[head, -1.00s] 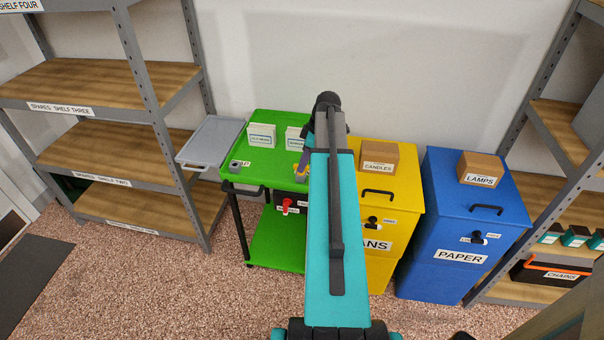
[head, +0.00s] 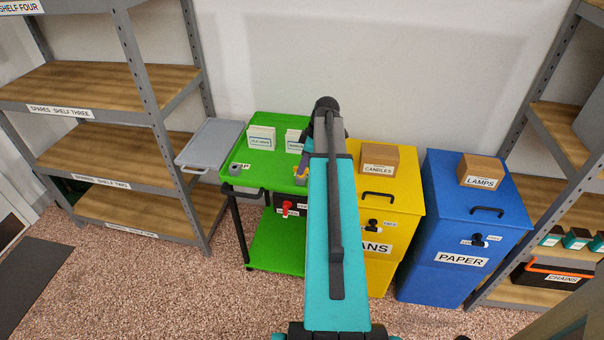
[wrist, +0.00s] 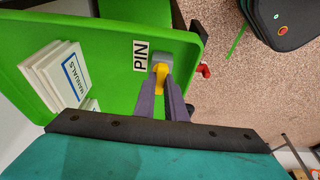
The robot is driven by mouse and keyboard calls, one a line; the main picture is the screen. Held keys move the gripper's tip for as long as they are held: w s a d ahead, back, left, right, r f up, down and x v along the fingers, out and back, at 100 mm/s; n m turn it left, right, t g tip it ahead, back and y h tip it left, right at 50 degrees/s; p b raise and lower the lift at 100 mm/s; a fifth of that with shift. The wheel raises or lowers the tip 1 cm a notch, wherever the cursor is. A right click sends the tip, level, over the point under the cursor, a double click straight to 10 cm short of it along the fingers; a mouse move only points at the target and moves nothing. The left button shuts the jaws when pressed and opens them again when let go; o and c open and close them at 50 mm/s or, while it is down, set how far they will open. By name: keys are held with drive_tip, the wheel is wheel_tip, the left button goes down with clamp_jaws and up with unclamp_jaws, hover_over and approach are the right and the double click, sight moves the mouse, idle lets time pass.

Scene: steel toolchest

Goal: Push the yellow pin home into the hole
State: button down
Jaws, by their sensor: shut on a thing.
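The yellow pin (wrist: 161,75) is between the fingertips of my gripper (wrist: 163,85) in the wrist view. My gripper is shut on it. The pin's far end meets a grey block (wrist: 160,58) beside a PIN label (wrist: 140,56) on the green cart top. The hole is hidden by the pin and fingers, and I cannot tell how deep the pin sits. In the head view, my gripper (head: 301,172) is low over the cart's front right part, partly covered by my arm.
Manuals (wrist: 62,75) stand behind on the green cart (head: 262,178). Another small grey block (head: 234,170) is at its front left. A red knob (head: 287,206) is below the front edge. A yellow bin (head: 400,200) stands close on the right.

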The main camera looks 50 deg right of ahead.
drive_tip(key=shift+s+r+p, duration=0.1)
drive_tip(key=shift+r+p, duration=0.4)
drive_tip(key=shift+r, duration=0.25)
idle(1.1)
drive_tip(key=shift+r+p, duration=0.95)
drive_tip(key=shift+r, duration=0.8)
drive_tip(key=w+a+r+m, duration=0.1)
drive_tip(key=w+a+r, duration=0.35)
drive_tip(key=a, duration=0.65)
drive_tip(key=w+a+r+m+h, duration=0.15)
drive_tip(key=w+a+r, duration=0.35)
drive_tip(key=a, duration=0.6)
drive_tip(key=w+a+r+m, duration=0.25)
drive_tip(key=w+a, duration=0.35)
drive_tip(key=a, duration=0.5)
drive_tip(key=a+r, duration=0.2)
drive_tip(key=a, duration=0.4)
drive_tip(key=a+r+m, duration=0.1)
drive_tip(key=a+r, duration=0.2)
drive_tip(key=a, duration=0.4)
drive_tip(key=shift+w+a+r+t, duration=0.2)
drive_tip(key=shift+a+r+t, duration=0.05)
drive_tip(key=shift+r+t, duration=0.05)
drive_tip(key=shift+s, duration=0.1)
